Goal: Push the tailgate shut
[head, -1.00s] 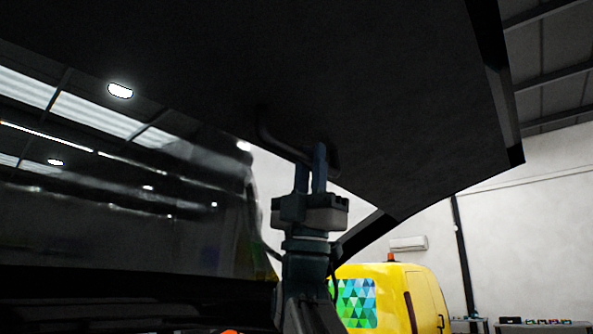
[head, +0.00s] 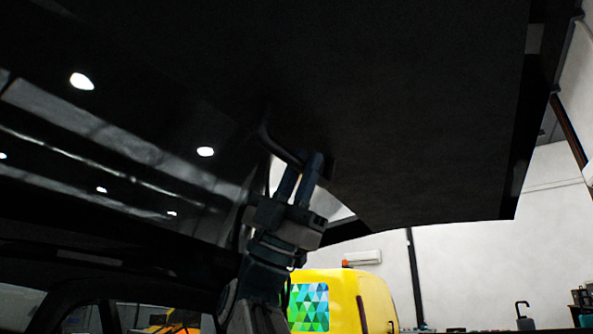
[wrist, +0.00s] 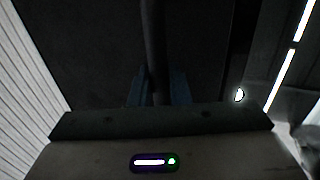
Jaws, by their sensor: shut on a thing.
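The raised tailgate (head: 420,110) fills the upper part of the head view, its dark inner panel facing me and its glass (head: 110,150) at the left. A dark pull handle (head: 277,147) sticks out from the inner panel. My gripper (head: 305,170) reaches up from below with its blue fingers closed around the handle. In the wrist view the handle (wrist: 154,45) runs down between the two fingers (wrist: 158,88). The exact contact is dark and hard to see.
A yellow vehicle (head: 362,300) with a green patterned window stands behind, below the tailgate. A bench with small items (head: 525,318) is at the lower right. A white wall (head: 460,250) lies beyond.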

